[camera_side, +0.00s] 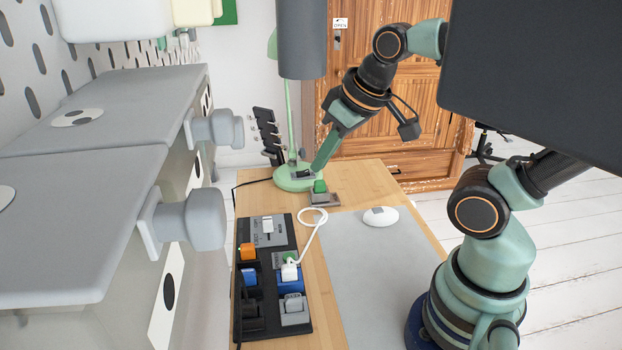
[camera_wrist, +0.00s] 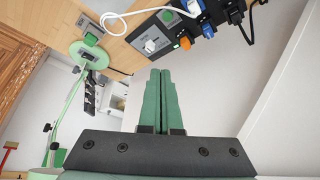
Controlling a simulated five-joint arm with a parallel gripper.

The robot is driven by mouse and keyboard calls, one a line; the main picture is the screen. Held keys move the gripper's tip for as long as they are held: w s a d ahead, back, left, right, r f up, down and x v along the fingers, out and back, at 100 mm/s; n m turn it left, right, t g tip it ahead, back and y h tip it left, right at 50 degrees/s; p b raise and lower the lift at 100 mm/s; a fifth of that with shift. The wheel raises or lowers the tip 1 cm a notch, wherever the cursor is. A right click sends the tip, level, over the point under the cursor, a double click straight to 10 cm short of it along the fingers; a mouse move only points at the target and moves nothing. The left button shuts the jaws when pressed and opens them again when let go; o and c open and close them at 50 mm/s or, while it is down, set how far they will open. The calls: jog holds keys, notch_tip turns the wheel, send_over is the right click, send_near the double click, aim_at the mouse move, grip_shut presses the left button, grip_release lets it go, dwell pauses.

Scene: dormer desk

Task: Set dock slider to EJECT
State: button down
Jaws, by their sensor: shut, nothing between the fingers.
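The dock (camera_side: 243,325) is a long black block along the desk's left edge in the side view. At its far end is a grey slider plate (camera_side: 275,239) with a white knob (camera_side: 267,225); the lettering is too small to read surely. The knob also shows in the wrist view (camera_wrist: 150,45), on the dock's dark end panel. My gripper (camera_side: 312,172) is shut and empty. In the side view its tips overlap the green lamp base, beyond the dock. In the wrist view the closed fingers (camera_wrist: 160,72) are apart from the knob, which lies above their tips.
The green lamp base (camera_side: 294,182) and a small grey box with a green button (camera_side: 320,187) stand beyond the dock. A white cable (camera_side: 311,238) loops to a plug on the dock. A white mouse (camera_side: 380,216) lies on the grey mat (camera_side: 370,280). Grey drawers (camera_side: 90,220) flank the left.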

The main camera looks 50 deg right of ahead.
jog(key=c, duration=0.6)
grip_release()
jog(key=shift+w, duration=0.2)
jog(key=shift+w+r+m, duration=0.1)
jog(key=shift+w+m, duration=0.2)
jog(key=shift+w, duration=0.1)
jog(key=m+g, duration=0.6)
jog(key=m, duration=0.2)
send_over(267, 219)
notch_tip(267, 219, down, 12)
notch_tip(267, 219, down, 11)
grip_shut()
